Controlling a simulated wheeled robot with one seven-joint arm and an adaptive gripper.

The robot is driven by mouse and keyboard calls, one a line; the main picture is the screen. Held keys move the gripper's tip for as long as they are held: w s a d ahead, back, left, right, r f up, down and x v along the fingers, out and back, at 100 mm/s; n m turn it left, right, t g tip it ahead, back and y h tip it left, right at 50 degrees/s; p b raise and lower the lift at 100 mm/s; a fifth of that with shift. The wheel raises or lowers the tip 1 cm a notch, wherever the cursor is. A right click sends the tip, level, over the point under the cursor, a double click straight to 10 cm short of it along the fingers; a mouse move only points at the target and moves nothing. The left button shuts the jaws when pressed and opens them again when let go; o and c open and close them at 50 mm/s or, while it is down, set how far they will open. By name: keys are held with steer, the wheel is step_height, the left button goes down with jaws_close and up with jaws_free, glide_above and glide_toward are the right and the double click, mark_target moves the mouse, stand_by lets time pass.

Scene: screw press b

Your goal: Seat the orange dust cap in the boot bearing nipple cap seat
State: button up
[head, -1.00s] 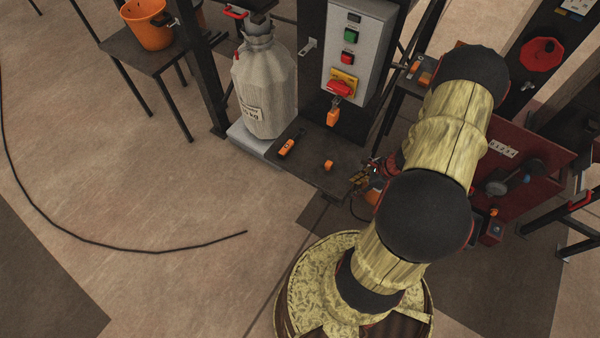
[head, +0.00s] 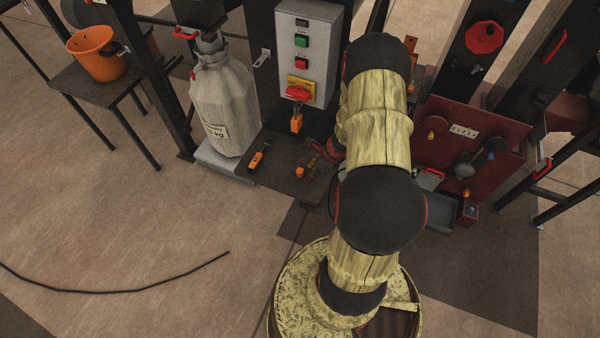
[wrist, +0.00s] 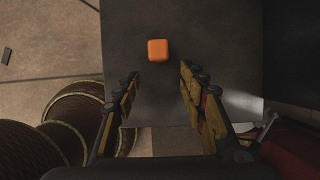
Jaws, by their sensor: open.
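A small orange block-shaped piece, which looks like the orange dust cap (head: 299,171), rests on the dark low plate (head: 285,187). In the wrist view the cap (wrist: 158,50) shows as a rounded orange square, just beyond the fingertips and roughly centred between them. My gripper (wrist: 160,78) is open and empty, its two fingers apart on either side. In the head view my gripper (head: 316,164) is just right of the cap, partly hidden by my arm. I cannot make out the boot bearing nipple cap seat in either view.
An orange and black tool (head: 259,156) lies left of the cap. A grey sack (head: 224,100) stands behind left. A control box (head: 308,45) with a hanging orange pendant (head: 296,124) is above the plate. A dark red panel (head: 470,140) is right of my arm.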

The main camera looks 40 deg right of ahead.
mark_target(300, 169)
steer(key=shift+w+a+f+b, duration=0.2)
steer(key=shift+w+a+b, duration=0.1)
steer(key=shift+w, duration=0.4)
steer(key=shift+w+a+f+b, duration=0.15)
steer(key=shift+w+a+f, duration=0.1)
steer(key=shift+w, duration=0.45)
steer(key=shift+w+a+f+b, duration=0.15)
steer(key=shift+w+a+b, duration=0.15)
steer(key=shift+w, duration=0.4)
steer(key=c, duration=0.9)
